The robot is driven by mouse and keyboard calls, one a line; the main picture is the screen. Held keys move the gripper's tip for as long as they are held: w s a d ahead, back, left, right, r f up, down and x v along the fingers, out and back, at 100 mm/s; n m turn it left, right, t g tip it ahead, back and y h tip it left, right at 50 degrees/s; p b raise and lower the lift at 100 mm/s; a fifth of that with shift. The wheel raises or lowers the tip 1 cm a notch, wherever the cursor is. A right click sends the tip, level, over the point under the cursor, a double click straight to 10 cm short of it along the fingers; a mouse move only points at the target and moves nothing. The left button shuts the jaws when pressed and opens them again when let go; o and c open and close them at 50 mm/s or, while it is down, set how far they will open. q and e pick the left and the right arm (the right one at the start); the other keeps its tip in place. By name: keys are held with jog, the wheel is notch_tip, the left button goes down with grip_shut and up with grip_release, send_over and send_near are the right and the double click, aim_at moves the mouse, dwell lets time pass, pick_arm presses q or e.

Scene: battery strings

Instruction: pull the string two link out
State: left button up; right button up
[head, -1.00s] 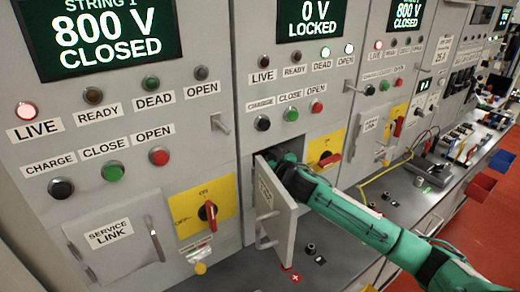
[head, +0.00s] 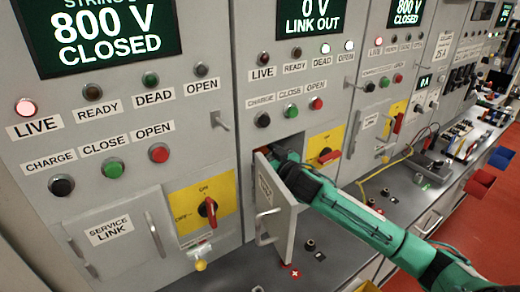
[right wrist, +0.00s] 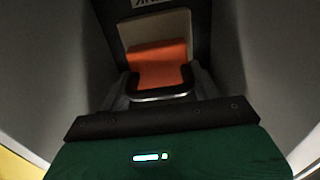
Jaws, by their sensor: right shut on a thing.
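The string two panel's screen (head: 310,18) reads "0 V LINK OUT". Below it, the service link door (head: 276,208) stands open, swung outward. My right gripper (head: 280,160) reaches in behind that door to the compartment, its fingertips mostly hidden by the door in the head view. An orange bit of the link (head: 262,147) shows at the opening. In the right wrist view, the orange link (right wrist: 160,65) sits in front of a pale plate, and my right gripper (right wrist: 160,94) is shut on it. My left gripper is not in view.
String one's panel on the left reads 800 V CLOSED, with its service link door (head: 115,235) shut. Yellow rotary switches with red handles (head: 208,210) (head: 328,157) flank the opening. The grey counter (head: 325,235) holds small parts below the open door.

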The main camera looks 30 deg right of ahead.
aim_at(269, 155)
jog(key=s, duration=0.3)
jog(key=shift+d, duration=0.2)
jog(key=shift+f, duration=0.1)
jog(key=o, duration=1)
jog(key=shift+o, duration=1)
jog(key=shift+s, duration=0.25)
